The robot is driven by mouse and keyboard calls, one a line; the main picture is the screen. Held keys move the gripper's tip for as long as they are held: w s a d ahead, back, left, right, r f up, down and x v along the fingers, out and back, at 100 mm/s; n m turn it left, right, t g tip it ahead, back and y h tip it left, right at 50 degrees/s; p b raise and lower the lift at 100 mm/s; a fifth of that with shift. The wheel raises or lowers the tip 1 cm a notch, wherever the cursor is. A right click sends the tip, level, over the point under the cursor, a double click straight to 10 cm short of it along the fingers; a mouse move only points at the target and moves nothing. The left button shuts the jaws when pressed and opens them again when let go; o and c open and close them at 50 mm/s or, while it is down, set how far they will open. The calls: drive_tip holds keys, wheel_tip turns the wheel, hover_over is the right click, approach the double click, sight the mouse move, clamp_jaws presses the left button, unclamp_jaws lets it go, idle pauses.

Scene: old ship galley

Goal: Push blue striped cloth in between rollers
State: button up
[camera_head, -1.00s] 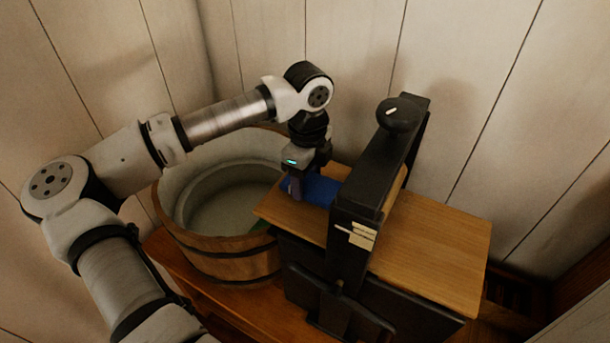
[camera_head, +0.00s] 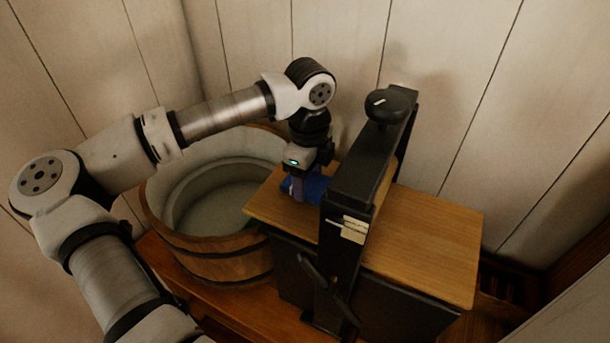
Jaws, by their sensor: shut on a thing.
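The blue cloth (camera_head: 315,187) lies on the wooden board (camera_head: 271,208) at the left side of the black wringer frame (camera_head: 358,180). Its stripes are too small to make out. My gripper (camera_head: 299,190) points down over the board and is shut on the cloth. The cloth's right end reaches the frame, which hides that end. A pale roller edge (camera_head: 384,190) shows at the right side of the frame. I cannot see whether the cloth is between the rollers.
A wooden tub (camera_head: 216,256) with a grey basin inside stands left of the board. A black crank handle (camera_head: 330,290) hangs on the front of the wringer. A black knob (camera_head: 391,103) tops the frame. The board right of the frame (camera_head: 430,240) is bare. Plank walls stand close behind.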

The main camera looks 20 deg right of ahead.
drive_tip(key=shift+s+d, duration=0.15)
drive_tip(key=shift+s, duration=0.05)
drive_tip(key=o, duration=1.2)
drive_tip(key=shift+c, duration=0.2)
